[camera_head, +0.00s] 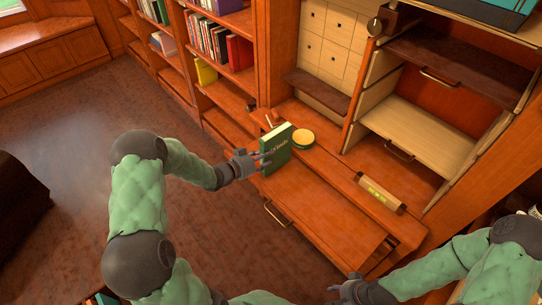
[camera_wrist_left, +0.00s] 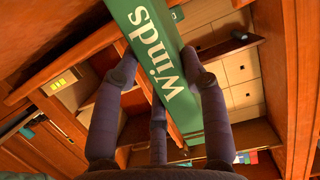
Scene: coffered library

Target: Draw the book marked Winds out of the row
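Whether the book's bottom edge touches the ledge is hard to tell. My right gripper (camera_head: 350,291) is low at the bottom edge, away from the book, and its fingers are unclear.
A round yellow-topped tin (camera_head: 302,138) sits right beside the book. Open shelves (camera_head: 415,130) rise behind. A bookcase with several books (camera_head: 215,45) stands at the back left. The slanted desk front (camera_head: 315,215) is clear.

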